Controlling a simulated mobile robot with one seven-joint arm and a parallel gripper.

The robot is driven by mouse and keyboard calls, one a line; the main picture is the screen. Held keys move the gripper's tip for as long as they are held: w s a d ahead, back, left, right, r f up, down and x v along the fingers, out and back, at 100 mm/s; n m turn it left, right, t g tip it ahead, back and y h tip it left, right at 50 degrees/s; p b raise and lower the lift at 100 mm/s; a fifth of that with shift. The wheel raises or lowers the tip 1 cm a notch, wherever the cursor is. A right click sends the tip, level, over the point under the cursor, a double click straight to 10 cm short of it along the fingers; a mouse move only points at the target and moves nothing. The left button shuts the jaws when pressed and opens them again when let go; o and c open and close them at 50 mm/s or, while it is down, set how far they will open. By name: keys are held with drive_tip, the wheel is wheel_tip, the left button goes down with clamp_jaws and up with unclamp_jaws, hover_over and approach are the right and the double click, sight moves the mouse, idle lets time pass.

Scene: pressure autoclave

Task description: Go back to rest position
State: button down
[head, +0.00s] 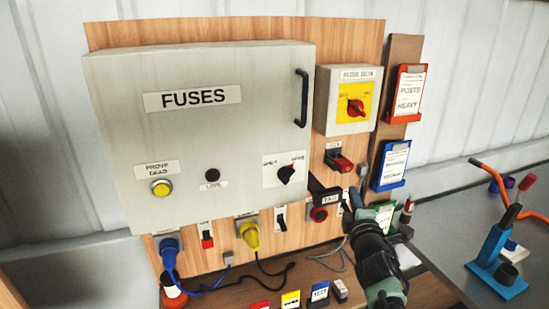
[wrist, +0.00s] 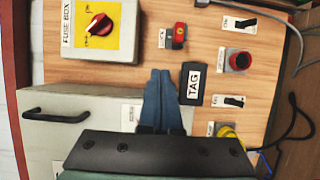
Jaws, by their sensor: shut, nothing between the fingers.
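My gripper (wrist: 160,82) shows in the wrist view as two blue fingers pressed together, with nothing between them. They point toward the wooden board and overlap the edge of the grey FUSES cabinet in that picture. In the head view my dark arm reaches up from the lower right to the lower right part of the board, just right of the black TAG holder (head: 327,197). The TAG holder (wrist: 193,85) is right of the fingers in the wrist view. I cannot tell whether the fingers touch anything.
The FUSES cabinet (head: 215,110) is closed, with a black handle (head: 302,98). The fuse box switch (head: 356,107) and a red padlock-like piece (head: 340,161) are right of it. Card holders (head: 404,92) hang further right.

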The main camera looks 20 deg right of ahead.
drive_tip(key=w+a+r+m+t+y+b, duration=0.1)
drive_tip(key=w+a+r+m+t+y, duration=0.25)
drive_tip(key=a+r, duration=1.15)
drive_tip(key=s+a+r+m+t+y, duration=0.1)
drive_tip(key=s+a+r+t, duration=0.1)
drive_tip(key=a+r, duration=0.45)
drive_tip(key=s+a+r+m+t+y, duration=0.15)
drive_tip(key=a+r, duration=0.25)
drive_tip(key=a, duration=0.5)
drive_tip(key=s+a+r+m+t+y+b, duration=0.1)
drive_tip(key=s+a+r, duration=0.4)
drive_tip(key=s, duration=0.6)
drive_tip(key=s+a+r+m+t+y+b, duration=0.1)
drive_tip(key=s+a+r+m+t, duration=0.2)
drive_tip(key=s+a+r+m, duration=0.2)
drive_tip(key=s+a+r, duration=0.1)
drive_tip(key=s+r, duration=0.2)
drive_tip(key=s, duration=0.4)
drive_tip(key=shift+s+m, duration=0.2)
drive_tip(key=shift+m, duration=0.1)
